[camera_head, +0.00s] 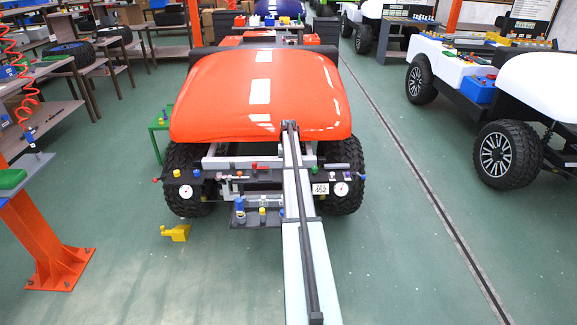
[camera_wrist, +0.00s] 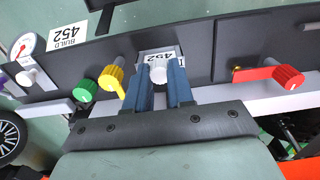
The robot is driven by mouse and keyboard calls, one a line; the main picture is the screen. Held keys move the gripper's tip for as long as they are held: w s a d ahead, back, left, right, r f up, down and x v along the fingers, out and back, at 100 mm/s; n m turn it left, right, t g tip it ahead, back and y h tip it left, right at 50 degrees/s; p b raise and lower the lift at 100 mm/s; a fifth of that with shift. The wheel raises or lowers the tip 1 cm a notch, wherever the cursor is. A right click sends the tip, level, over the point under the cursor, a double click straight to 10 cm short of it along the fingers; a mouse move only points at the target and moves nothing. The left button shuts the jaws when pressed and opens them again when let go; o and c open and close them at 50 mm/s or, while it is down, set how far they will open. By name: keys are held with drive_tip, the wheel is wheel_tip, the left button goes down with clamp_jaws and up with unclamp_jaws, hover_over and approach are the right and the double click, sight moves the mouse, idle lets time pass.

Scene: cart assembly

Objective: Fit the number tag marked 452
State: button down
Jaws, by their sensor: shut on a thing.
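The number tag (camera_wrist: 177,50) is a small white plate with dark digits reading 452, upside down in the wrist view. A pale round grip (camera_wrist: 158,73) stands out from it. My gripper (camera_wrist: 162,78) is shut on this grip, with one blue finger on each side. The tag is in front of the dark panel (camera_wrist: 208,45); I cannot tell whether it touches it. A printed label reading BUILD 452 (camera_wrist: 68,36) is on the panel to the left, and it also shows in the head view (camera_head: 320,189). In the head view my arm hides the gripper and the tag.
Close left of my fingers are a yellow knob (camera_wrist: 112,80) and a green knob (camera_wrist: 86,92). A red lever (camera_wrist: 270,74) is to the right, and a round gauge (camera_wrist: 28,42) is at far left. The cart's orange hood (camera_head: 255,95) rises behind the panel.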

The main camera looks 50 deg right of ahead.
drive_tip(key=c, duration=0.9)
unclamp_jaws()
wheel_tip(320, 180, up, 14)
drive_tip(key=shift+f, duration=0.15)
